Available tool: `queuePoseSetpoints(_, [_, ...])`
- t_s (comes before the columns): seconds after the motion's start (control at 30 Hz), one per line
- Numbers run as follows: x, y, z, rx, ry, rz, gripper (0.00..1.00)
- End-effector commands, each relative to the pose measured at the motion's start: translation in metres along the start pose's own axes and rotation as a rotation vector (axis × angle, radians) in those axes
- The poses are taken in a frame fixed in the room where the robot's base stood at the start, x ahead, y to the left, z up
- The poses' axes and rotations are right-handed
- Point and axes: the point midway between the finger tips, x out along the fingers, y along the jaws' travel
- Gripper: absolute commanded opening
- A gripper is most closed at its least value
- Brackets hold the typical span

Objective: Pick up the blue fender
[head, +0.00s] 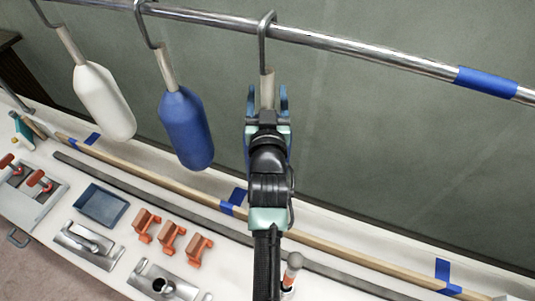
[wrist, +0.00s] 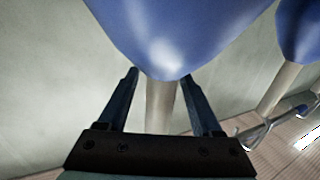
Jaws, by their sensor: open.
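A blue fender (head: 185,128) hangs by a cream strap from the middle hook, left of my gripper. Another blue fender (wrist: 165,35) hangs from the right hook, mostly hidden behind my arm in the head view. My gripper (head: 267,92) is open at this fender's neck. Its cream strap (head: 267,86) shows between the two fingers. In the wrist view the strap (wrist: 160,105) lies between the open fingers, with the blue body above. I cannot tell whether a finger touches it. The neighbouring blue fender (wrist: 300,30) shows at the wrist view's right edge.
A white fender (head: 103,101) hangs at the left. The hooks sit on a metal rail (head: 350,53) with blue tape. Below is a white bench with a blue tray (head: 101,205), orange clamps (head: 171,236), metal fittings (head: 88,245) and long strips (head: 160,181). Space right of my gripper is clear.

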Motion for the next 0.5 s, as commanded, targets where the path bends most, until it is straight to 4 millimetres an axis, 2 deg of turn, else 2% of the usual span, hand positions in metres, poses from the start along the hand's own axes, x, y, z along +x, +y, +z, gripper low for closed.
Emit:
queuePoseSetpoints(0.13, [-0.0001, 0.0001, 0.0002, 0.0, 0.0, 0.0, 0.66])
queuePoseSetpoints(0.17, [-0.0001, 0.0001, 0.0002, 0.0, 0.0, 0.0, 0.63])
queuePoseSetpoints(0.5, [-0.0003, 0.0001, 0.0002, -0.001, 0.0, 0.0, 0.01])
